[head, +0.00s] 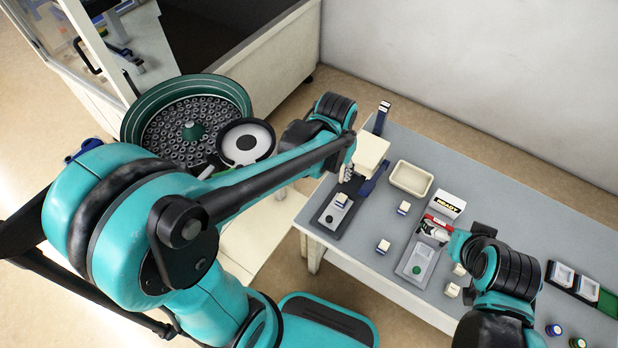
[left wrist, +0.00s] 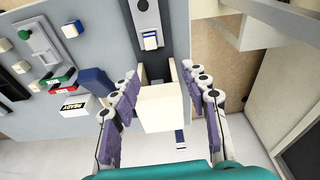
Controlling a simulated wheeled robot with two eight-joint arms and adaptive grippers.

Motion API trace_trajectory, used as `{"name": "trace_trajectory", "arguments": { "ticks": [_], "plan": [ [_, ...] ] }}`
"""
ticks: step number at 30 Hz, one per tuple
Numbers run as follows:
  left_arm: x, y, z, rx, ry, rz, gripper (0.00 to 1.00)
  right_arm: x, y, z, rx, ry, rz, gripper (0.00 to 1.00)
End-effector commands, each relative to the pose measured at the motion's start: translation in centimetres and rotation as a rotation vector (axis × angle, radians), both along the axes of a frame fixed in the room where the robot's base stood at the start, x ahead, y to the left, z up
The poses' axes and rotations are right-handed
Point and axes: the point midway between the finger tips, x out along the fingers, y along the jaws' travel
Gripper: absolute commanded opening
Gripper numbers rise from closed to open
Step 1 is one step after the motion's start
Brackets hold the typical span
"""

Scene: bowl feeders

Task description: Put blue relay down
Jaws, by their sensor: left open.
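A small cream-topped relay with blue sides (left wrist: 151,41) sits in a dark fixture tray in the left wrist view. It also shows in the head view (head: 341,199), on the same tray (head: 325,222). My left gripper (left wrist: 158,74) is open, its purple fingers spread on either side of a cream block (left wrist: 160,108). The relay lies beyond the fingertips, apart from them.
A READY sign (head: 449,204) and an empty cream bin (head: 411,178) stand on the grey table (head: 480,170). Loose relays (head: 403,208) (head: 383,247) lie between the trays. A second tray (head: 416,264) is near the right arm. A green bowl feeder (head: 135,125) stands left.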

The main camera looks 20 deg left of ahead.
Motion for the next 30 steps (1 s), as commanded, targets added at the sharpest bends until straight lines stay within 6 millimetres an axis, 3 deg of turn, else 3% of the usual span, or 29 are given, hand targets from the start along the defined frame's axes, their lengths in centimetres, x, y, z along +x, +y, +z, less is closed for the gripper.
{"name": "trace_trajectory", "arguments": {
  "ticks": [3, 6, 13, 19, 30],
  "plan": [
    [-2.9, 1.7, 3.1, -0.012, -0.105, 0.036, 0.46, 0.0, 0.0, 0.0, 0.0, 0.0, 0.0, 1.0],
    [-5.2, 2.8, 4.9, -0.02, -0.196, 0.064, 0.46, 0.0, 0.0, 0.0, 0.0, 0.0, 0.0, 1.0],
    [-9.3, 4.7, 6.6, -0.031, -0.372, 0.115, 0.46, 0.0, 0.0, 0.0, 0.0, 0.0, 0.0, 1.0],
    [-10.7, 5.2, 6.8, -0.034, -0.439, 0.134, 0.46, 0.0, 0.0, 0.0, 0.0, 0.0, 0.0, 1.0],
    [-10.7, 5.3, 6.3, -0.034, -0.445, 0.136, 0.46, 0.0, 0.0, -0.5, 0.0, 0.0, 0.0, 1.0]
  ]
}}
